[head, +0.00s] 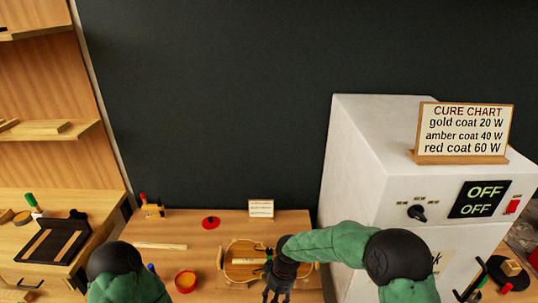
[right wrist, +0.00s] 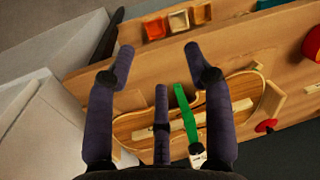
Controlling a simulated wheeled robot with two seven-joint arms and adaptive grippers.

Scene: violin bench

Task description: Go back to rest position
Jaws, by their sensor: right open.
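My right gripper (head: 276,292) hangs over the bench at the right end of a wooden violin body (head: 240,270), with its fingers pointing down. In the right wrist view my right gripper (right wrist: 159,62) has its fingers spread apart, with nothing between them. The violin body (right wrist: 135,125) lies beyond the fingers there. A green strip-like tool (right wrist: 186,110) with a pale end lies over the violin. Of my left arm only a dark joint and green link show at the lower left of the head view. My left gripper is outside both views.
A cure chart (head: 464,130) sits on top. A red jar (head: 185,281), red disc (head: 211,222) and small card (head: 261,208) are on the bench.

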